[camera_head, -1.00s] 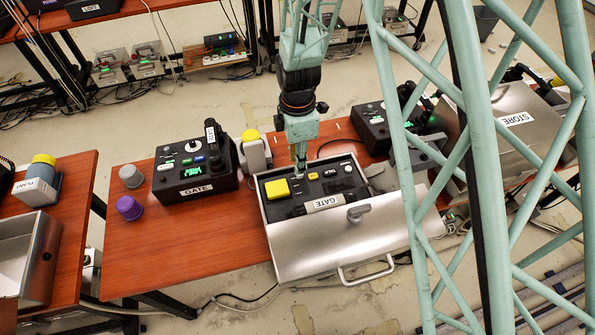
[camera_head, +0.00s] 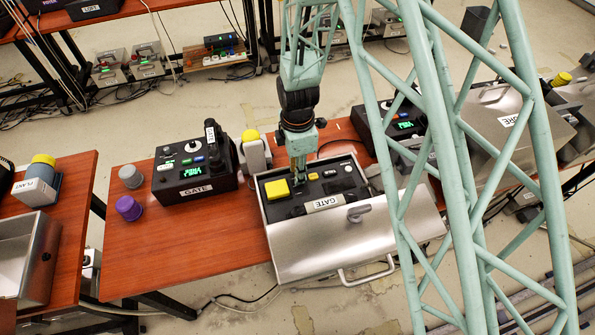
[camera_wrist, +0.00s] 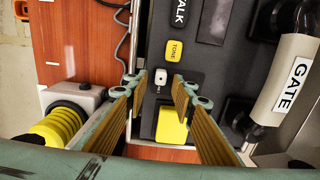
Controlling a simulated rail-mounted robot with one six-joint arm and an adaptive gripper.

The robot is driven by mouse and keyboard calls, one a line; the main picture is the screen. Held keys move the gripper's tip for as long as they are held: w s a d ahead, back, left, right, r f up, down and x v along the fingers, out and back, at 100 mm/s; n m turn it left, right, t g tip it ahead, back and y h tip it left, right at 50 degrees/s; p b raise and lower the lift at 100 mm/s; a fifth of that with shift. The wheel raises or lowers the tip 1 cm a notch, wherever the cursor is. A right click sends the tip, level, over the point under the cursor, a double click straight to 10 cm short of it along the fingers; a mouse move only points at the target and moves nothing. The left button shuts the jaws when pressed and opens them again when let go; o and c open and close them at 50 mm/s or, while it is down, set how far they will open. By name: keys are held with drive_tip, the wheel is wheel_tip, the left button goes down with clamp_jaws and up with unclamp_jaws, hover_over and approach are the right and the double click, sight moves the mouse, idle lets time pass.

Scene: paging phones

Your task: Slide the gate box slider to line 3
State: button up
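The gate box (camera_head: 342,250) is a steel box with its lid hanging open toward the front. Its dark panel (camera_head: 318,191) carries a large yellow block (camera_head: 277,189), a small yellow TONE button (camera_wrist: 174,50) and a white TALK label. A small white knob (camera_wrist: 160,76), apparently the slider, stands on the panel between the yellow block and TONE; line marks cannot be read. My gripper (camera_head: 298,180) points down at the panel. In the wrist view my gripper (camera_wrist: 161,90) is open, its fingertips on either side of the knob with gaps visible.
A black GATE phone unit (camera_head: 195,175) stands left of the box, with grey and purple knobs (camera_head: 129,208) beside it. A yellow-topped grey device (camera_wrist: 55,125) is close to the left finger. The GATE handset (camera_wrist: 295,85) lies at the right.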

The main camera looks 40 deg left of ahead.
sight(303, 193)
drive_tip(key=shift+c, duration=0.5)
clamp_jaws()
drive_tip(key=shift+s+d, duration=0.1)
drive_tip(key=shift+s+d+b, duration=0.55)
drive_tip(key=shift+s+d, duration=0.45)
drive_tip(key=shift+d, duration=0.25)
drive_tip(key=shift+s+d+b, duration=0.5)
drive_tip(key=shift+s+d, duration=0.5)
drive_tip(key=shift+d, duration=0.2)
unclamp_jaws()
drive_tip(key=shift+o, duration=0.5)
drive_tip(key=shift+r, duration=0.15)
